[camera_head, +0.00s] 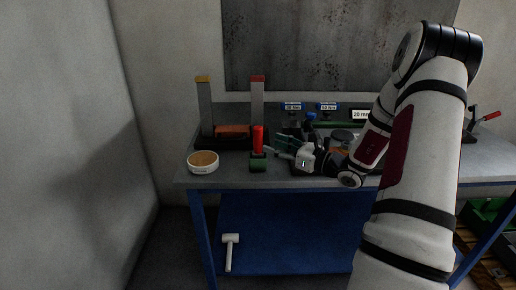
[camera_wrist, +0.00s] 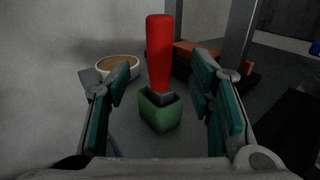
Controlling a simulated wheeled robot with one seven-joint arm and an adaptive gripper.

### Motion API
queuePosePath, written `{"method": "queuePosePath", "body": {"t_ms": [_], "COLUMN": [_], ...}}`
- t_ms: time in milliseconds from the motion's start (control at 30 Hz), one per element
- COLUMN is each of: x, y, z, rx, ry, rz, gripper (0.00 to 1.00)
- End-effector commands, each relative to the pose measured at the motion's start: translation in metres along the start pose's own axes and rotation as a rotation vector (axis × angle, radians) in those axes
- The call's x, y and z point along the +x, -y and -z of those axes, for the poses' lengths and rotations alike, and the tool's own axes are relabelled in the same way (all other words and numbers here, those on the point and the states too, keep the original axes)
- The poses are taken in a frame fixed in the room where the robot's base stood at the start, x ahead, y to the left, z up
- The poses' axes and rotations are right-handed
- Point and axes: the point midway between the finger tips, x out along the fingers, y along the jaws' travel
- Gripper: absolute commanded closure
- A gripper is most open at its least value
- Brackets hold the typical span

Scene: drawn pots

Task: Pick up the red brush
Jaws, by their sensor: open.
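The red brush (camera_head: 258,138) stands upright on the workbench near its left end. In the wrist view the red brush (camera_wrist: 159,52) shows a red handle, a dark grey collar and a green block-like lower part (camera_wrist: 160,112). My gripper (camera_head: 277,147) is just to the right of the brush in the head view. In the wrist view my gripper (camera_wrist: 165,85) is open, with one teal-padded finger on each side of the brush. The brush appears between or just beyond the fingertips, and I see no finger touching it. The exact depth gap cannot be told.
A round white bowl (camera_head: 203,162) with a tan top stands left of the brush. Two grey posts (camera_head: 205,108) and (camera_head: 258,100) and a reddish-brown block (camera_head: 232,131) stand behind. A white mallet (camera_head: 230,250) is below the workbench (camera_head: 222,182). Clutter lies right of my gripper.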

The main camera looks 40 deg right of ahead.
Motion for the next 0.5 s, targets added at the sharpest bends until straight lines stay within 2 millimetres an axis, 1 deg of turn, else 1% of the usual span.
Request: {"method": "queuePosePath", "body": {"t_ms": [33, 100, 367, 500], "x": [0.007, 0.014, 0.028, 0.046], "y": [0.0, 0.0, 0.0, -0.001], "z": [0.0, 0.0, -0.001, -0.003], "rx": [-0.001, 0.0, -0.001, 0.0], "ry": [-0.001, 0.0, -0.001, 0.0], "rz": [-0.001, -0.001, -0.001, -0.003], "gripper": [0.51, 0.51, 0.51, 0.51]}}
